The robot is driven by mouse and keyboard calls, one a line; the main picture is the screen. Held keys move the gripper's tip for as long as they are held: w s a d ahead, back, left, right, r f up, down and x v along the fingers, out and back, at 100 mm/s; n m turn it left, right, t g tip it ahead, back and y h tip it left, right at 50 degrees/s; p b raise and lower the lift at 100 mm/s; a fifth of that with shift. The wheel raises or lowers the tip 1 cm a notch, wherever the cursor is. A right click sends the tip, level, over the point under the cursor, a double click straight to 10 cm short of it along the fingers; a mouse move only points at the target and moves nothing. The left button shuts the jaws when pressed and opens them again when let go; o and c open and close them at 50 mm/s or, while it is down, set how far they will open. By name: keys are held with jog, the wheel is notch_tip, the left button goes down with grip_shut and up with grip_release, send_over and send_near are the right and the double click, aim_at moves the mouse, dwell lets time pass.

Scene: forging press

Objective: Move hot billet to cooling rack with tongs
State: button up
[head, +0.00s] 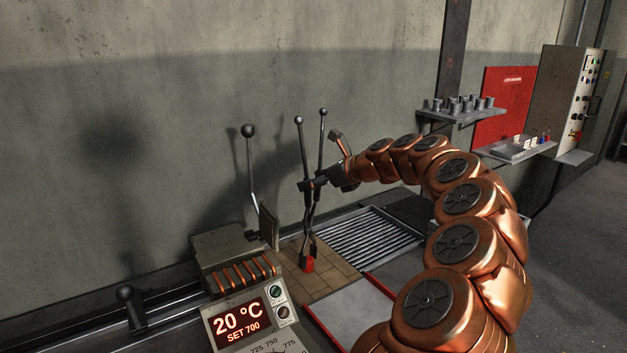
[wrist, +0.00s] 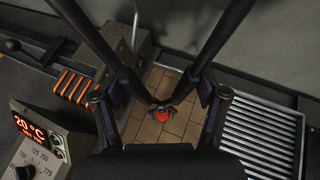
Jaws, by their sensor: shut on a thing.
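My gripper (head: 314,185) is shut on the dark tongs (head: 308,222), which hang upright with their two ball-ended handles up. In the wrist view the tongs' arms (wrist: 107,50) run down between my gripper's fingers (wrist: 161,103). The red-glowing billet (head: 307,264) is at the tongs' lower tips, over the tan brick surface (head: 320,284); it also shows in the wrist view (wrist: 163,116). I cannot tell whether the tips clamp it or whether it touches the bricks. The cooling rack, a slatted metal grate (head: 365,238), lies right of the bricks.
A heater with orange coils (head: 243,273) and a lever (head: 249,160) stands left of the bricks. A panel reading 20 °C, SET 700 (head: 240,318) is in front. A red-edged pale plate (head: 350,310) lies in front of the rack. Shelves (head: 462,115) hang on the back wall. The rack looks empty.

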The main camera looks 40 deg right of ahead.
jog(key=shift+f, duration=1.05)
dwell(0.4)
jog(key=shift+a+f, duration=0.1)
grip_shut()
dwell(0.5)
notch_tip(320, 180, up, 11)
jog(key=p, duration=0.9)
dwell(0.5)
jog(key=shift+r, duration=0.3)
